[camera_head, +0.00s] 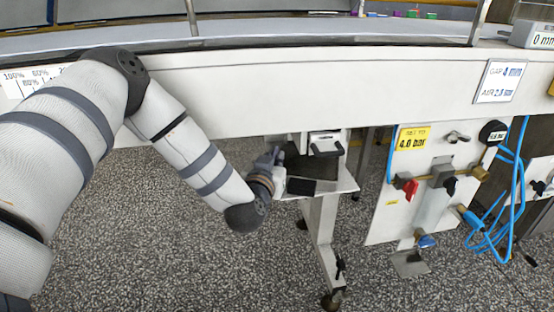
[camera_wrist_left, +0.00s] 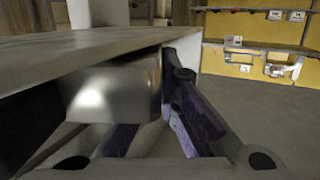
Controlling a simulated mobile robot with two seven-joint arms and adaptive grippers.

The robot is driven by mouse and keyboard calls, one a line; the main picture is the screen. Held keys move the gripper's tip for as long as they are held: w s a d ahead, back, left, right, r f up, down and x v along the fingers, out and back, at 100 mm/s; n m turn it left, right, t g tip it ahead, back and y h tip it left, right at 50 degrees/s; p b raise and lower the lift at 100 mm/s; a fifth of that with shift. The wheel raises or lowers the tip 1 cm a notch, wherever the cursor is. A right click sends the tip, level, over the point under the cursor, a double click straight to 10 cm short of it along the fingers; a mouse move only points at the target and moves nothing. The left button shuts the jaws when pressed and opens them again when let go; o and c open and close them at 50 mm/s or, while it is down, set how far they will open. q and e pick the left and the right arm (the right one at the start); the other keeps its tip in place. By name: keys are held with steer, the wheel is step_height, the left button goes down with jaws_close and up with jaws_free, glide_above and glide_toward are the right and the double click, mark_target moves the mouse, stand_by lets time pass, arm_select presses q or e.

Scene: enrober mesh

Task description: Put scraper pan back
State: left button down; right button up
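My left gripper (camera_head: 272,162) is under the edge of the long white machine, beside a small wheeled stand (camera_head: 345,182). In the left wrist view, its dark purple fingers (camera_wrist_left: 160,118) are spread on either side of a shiny metal, box-shaped part (camera_wrist_left: 112,90), which may be the scraper pan. The right finger stands close against that part's right side. The left finger is partly hidden by it, so I cannot tell whether the grip is closed. A white part with a black handle (camera_head: 325,142) sits above the stand. My right gripper is out of view.
The white machine side (camera_head: 300,82) overhangs the stand. A valve panel (camera_head: 425,185) with a red handle and blue hoses (camera_head: 487,232) stands to the right. A flat grey surface (camera_wrist_left: 70,48) lies just above the metal part. Speckled floor is clear in front.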

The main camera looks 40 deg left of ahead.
arm_select(q)
steer(key=c, duration=2.2)
jaws_free()
steer(key=shift+f, duration=0.15)
steer(key=shift+c, duration=0.2)
steer(key=o, duration=0.4)
steer(key=shift+o, duration=0.2)
